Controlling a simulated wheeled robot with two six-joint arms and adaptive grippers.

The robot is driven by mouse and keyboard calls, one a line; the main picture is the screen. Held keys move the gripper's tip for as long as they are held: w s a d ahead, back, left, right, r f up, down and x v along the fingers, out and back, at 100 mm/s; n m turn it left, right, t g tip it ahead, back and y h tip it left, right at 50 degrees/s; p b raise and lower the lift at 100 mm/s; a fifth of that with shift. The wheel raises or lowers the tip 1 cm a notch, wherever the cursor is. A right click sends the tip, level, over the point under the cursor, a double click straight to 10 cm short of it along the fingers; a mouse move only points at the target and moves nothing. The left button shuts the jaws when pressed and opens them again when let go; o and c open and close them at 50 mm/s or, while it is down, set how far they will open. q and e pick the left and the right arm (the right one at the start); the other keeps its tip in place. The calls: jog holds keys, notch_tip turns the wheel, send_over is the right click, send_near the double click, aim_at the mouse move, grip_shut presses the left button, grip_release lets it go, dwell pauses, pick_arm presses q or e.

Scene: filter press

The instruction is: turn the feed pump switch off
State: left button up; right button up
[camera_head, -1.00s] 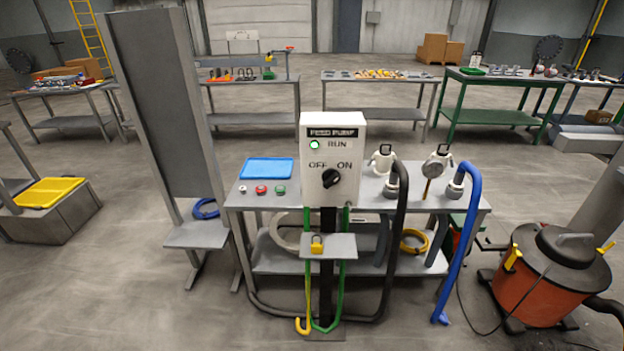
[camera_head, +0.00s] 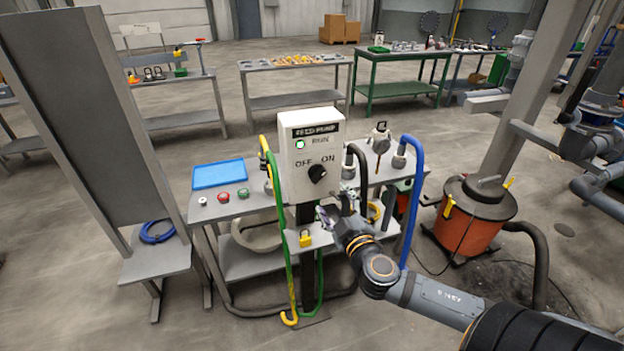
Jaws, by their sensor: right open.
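The feed pump switch is a black round knob (camera_head: 317,173) on the front of a white control box (camera_head: 300,150), below the words OFF and ON. Its pointer seems to lean toward ON, but it is small. The green RUN lamp (camera_head: 299,144) is lit. My right gripper (camera_head: 338,202) is open, in front of the stand, just below and to the right of the knob in the picture. It appears apart from the knob. My left gripper is out of the picture.
A grey bench (camera_head: 240,205) behind the box holds a blue tray (camera_head: 219,173) and several buttons. Hoses, including a blue hose (camera_head: 414,200), hang near my right arm. A yellow padlock (camera_head: 305,238) sits on a small shelf. An orange vacuum (camera_head: 470,230) stands right.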

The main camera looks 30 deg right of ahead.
aim_at(319, 177)
jog(key=p+x, duration=0.1)
jog(key=x, duration=0.8)
jog(key=shift+w+r, duration=0.1)
jog(key=shift+w, duration=0.05)
jog(key=shift+w+d, duration=0.1)
jog(key=shift+w, duration=0.35)
jog(key=shift+c, duration=0.4)
jog(key=c, duration=1.1)
